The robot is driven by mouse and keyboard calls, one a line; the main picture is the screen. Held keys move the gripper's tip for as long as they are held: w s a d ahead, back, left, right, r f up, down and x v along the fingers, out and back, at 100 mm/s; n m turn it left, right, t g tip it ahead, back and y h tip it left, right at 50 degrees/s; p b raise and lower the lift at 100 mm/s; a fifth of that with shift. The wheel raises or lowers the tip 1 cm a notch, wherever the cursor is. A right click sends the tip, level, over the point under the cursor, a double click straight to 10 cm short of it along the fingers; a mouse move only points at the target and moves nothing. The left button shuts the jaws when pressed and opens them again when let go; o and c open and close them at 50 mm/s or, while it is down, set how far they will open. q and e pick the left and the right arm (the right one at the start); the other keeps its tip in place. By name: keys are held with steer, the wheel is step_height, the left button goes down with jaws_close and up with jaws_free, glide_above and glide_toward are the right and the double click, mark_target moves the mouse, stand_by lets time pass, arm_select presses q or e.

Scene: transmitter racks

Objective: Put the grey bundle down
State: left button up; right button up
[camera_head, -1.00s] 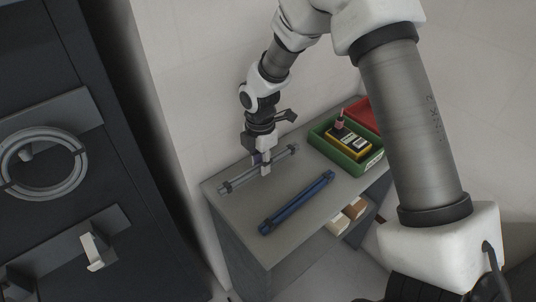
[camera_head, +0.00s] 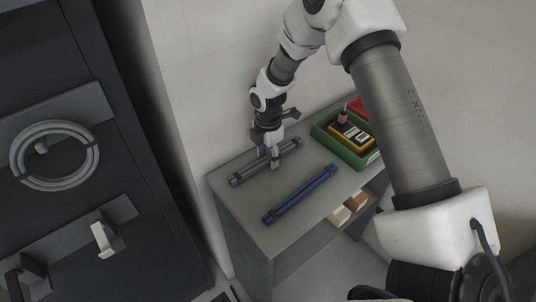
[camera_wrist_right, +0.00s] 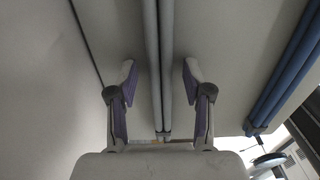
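The grey bundle (camera_head: 246,176) of thin tubes lies flat along the wall side of the grey bench top (camera_head: 248,214). My right gripper (camera_head: 269,157) is over its middle, pointing down. In the right wrist view the gripper (camera_wrist_right: 160,78) is open, one finger on each side of the grey bundle (camera_wrist_right: 158,40), with a visible gap on both sides. The blue bundle (camera_head: 300,195) lies roughly parallel, nearer the bench's front edge; part of it shows in the wrist view (camera_wrist_right: 292,75). My left gripper is out of view.
A green bin (camera_head: 345,152) with a yellow-and-black device (camera_head: 350,134) stands at the bench's right, a red bin (camera_head: 357,109) behind it. Small boxes (camera_head: 341,215) sit on the shelf below. A dark cabinet (camera_head: 134,258) with a ring (camera_head: 54,155) stands at left.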

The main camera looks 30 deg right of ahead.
mark_target(268, 157)
step_height(268, 157, up, 12)
steer(key=b, duration=0.1)
steer(key=shift+r+b, duration=0.2)
steer(key=shift+b, duration=0.2)
